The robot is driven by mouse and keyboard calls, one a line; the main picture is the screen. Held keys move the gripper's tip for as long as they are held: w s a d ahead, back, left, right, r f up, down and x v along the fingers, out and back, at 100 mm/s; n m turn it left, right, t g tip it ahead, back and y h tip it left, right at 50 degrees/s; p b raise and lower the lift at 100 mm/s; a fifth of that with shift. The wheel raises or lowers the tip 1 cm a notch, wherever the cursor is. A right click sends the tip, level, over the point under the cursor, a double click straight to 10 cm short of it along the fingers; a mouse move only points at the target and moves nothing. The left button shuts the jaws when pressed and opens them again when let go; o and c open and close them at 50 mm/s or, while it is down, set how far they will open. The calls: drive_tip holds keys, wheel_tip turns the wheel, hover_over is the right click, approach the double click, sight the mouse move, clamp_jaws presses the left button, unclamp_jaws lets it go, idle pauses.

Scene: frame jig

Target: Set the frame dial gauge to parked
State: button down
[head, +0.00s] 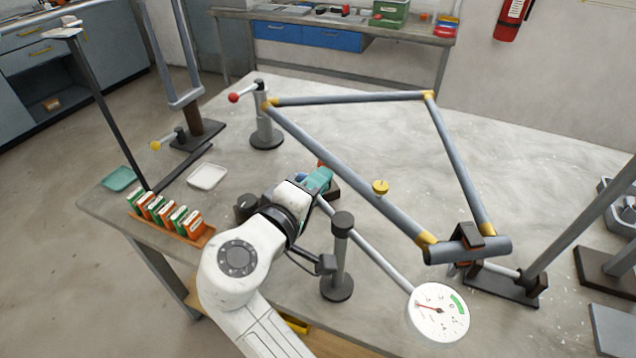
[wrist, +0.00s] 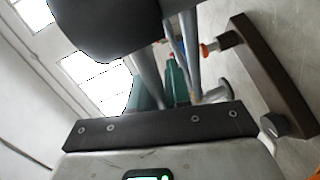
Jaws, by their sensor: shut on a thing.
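The dial gauge (head: 440,325) is in the head view at the lower right. Its round white face has a green sector at upper right, and its red needle points left. A grey rod (head: 375,255) runs from the gauge up and left, past a black-capped post (head: 341,250), to my gripper. My gripper (head: 321,179) has teal fingers and is shut at that far end of the rod. The exact contact is hidden by my wrist. In the wrist view the teal fingers of my gripper (wrist: 160,88) are partly covered by a dark part, with grey rods beyond.
A grey bicycle frame (head: 340,160) is clamped above the table (head: 560,150), from a left post (head: 264,125) to a right stand (head: 500,285). A box rack (head: 200,238) and white tray (head: 207,176) lie left.

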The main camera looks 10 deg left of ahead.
drive_tip(key=c, duration=1.4)
unclamp_jaws()
drive_tip(key=shift+w+a+r, duration=0.1)
drive_tip(key=shift+a+r, duration=0.15)
drive_tip(key=shift+a, duration=0.35)
drive_tip(key=shift+o, duration=1.2)
drive_tip(key=shift+a, duration=0.2)
drive_tip(key=b+v, duration=0.1)
drive_tip(key=v, duration=0.9)
drive_tip(key=shift+s, duration=0.35)
drive_tip(key=shift+d+f, duration=0.1)
drive_tip(key=shift+d, duration=0.05)
